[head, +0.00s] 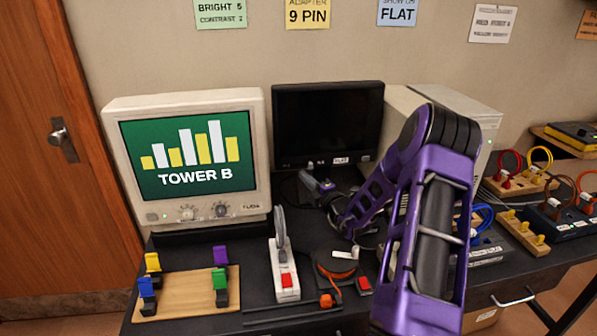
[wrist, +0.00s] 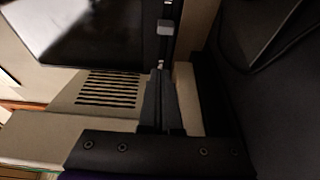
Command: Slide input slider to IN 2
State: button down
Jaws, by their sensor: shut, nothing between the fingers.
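In the wrist view, my gripper (wrist: 160,73) is shut and empty, its dark fingers pointing up the picture. Just beyond the fingertips runs a narrow dark strip with a small grey block (wrist: 166,28) on it, which looks like the input slider. A gap shows between the fingertips and this block. A small pale mark lies on the strip nearer the fingertips; no "IN 2" lettering is legible. In the head view, my purple arm reaches toward the area in front of the black flat monitor (head: 327,115). I cannot make out the slider or fingertips there.
A beige tube monitor (head: 252,165) showing "TOWER B" stands left. A beige computer case (head: 400,125) stands behind my arm. A wooden board (head: 180,296) with coloured clips, a white power strip (head: 285,270) and cables crowd the dark table. A slotted vent (wrist: 108,89) lies left of the fingers.

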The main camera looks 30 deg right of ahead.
jog(key=shift+s, duration=2.4)
